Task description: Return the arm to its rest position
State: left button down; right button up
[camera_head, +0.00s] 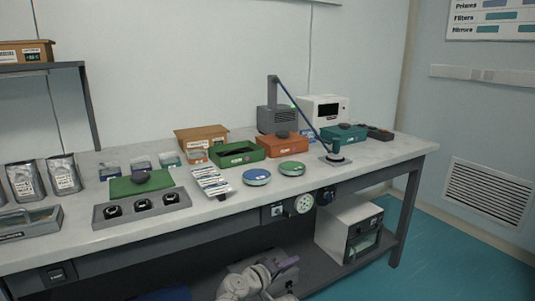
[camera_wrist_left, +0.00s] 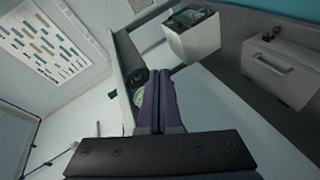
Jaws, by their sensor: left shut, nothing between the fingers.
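My left arm shows at the bottom middle of the head view, low in front of the table. Its gripper (camera_head: 288,264) is below the table top, near the lower shelf, and away from the things on top. In the left wrist view its two dark fingers (camera_wrist_left: 159,104) lie together with nothing between them. My right gripper is in neither view.
The grey table (camera_head: 412,150) carries a green bin (camera_head: 237,153), a blue round tin (camera_head: 257,176), a green round tin (camera_head: 292,168) and a dark tray with several black round parts (camera_head: 142,205). A white box unit (camera_head: 349,228) stands on the lower shelf. Blue floor (camera_head: 440,262) is clear at the right.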

pick_arm(q)
jog(key=s+a+f+m+g+y, duration=0.5)
jog(key=s+a+f, duration=0.3)
jog(key=a+f, duration=0.3)
jog(key=s+a+f+g+y, duration=0.3)
jog(key=s+a, duration=0.1)
jog(key=a, duration=0.3)
jog(key=s+a+f+g+y, duration=0.2)
jog(key=s+a+y, duration=0.15)
jog(key=a, duration=0.25)
jog(key=s+d+m+g, duration=0.1)
jog(key=s+d+m, duration=0.4)
jog(key=d, duration=0.7)
notch_tip(320, 180, up, 32)
jog(key=s+n+p, duration=0.1)
jog(key=p, duration=3.1)
jog(key=shift+a+r, duration=0.15)
jog(key=shift+a, duration=0.2)
